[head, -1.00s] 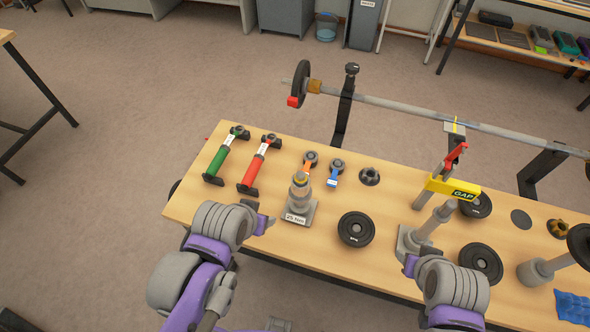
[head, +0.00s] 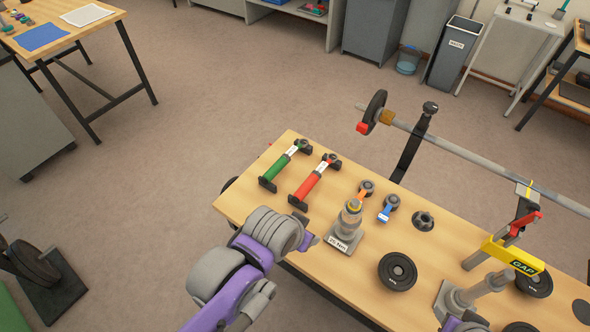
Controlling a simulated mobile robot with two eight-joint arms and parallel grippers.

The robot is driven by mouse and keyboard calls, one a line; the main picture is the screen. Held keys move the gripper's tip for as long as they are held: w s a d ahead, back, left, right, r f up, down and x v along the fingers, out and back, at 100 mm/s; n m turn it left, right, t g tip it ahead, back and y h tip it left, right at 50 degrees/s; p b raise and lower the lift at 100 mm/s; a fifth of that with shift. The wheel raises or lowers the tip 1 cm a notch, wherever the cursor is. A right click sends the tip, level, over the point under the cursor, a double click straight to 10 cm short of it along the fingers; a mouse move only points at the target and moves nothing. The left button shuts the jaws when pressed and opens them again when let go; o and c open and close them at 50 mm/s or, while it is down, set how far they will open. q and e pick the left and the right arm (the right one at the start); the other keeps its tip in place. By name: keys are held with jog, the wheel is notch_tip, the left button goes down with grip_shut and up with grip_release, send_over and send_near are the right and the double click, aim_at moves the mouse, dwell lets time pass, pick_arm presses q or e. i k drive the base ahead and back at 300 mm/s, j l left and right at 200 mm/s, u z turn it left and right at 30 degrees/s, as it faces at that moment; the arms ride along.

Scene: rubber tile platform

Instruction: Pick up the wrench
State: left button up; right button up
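Several tools on the wooden table could be the wrench; I cannot tell which one is meant. A green-handled tool (head: 278,168) and a red-handled tool (head: 310,184) lie in black cradles at the table's far left corner. A short orange tool with a ring head (head: 366,187) and a similar blue one (head: 387,210) lie to their right. My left gripper (head: 311,239) is at the table's front left edge, beside the grey post, apart from the tools; its fingers are too small to read. Only a purple bit of my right gripper (head: 451,323) shows at the bottom edge.
A grey post labelled 25 Nm (head: 346,228) stands between my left gripper and the blue tool. A black weight disc (head: 397,271), a black knob (head: 423,221) and a yellow GAP gauge (head: 512,254) are further right. A barbell (head: 460,153) runs behind the table.

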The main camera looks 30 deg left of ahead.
aim_at(285, 159)
jog(key=k+j+u, duration=0.1)
jog(key=j+u, duration=0.15)
jog(key=u, duration=0.2)
jog(key=j+u, duration=0.3)
jog(key=u, duration=0.2)
jog(key=i+j+z, duration=0.15)
jog(key=z, duration=0.35)
jog(key=i+j+z, duration=0.1)
jog(key=j+z, duration=0.2)
jog(key=z, duration=0.2)
jog(key=j+z, duration=0.25)
jog(key=z, duration=0.2)
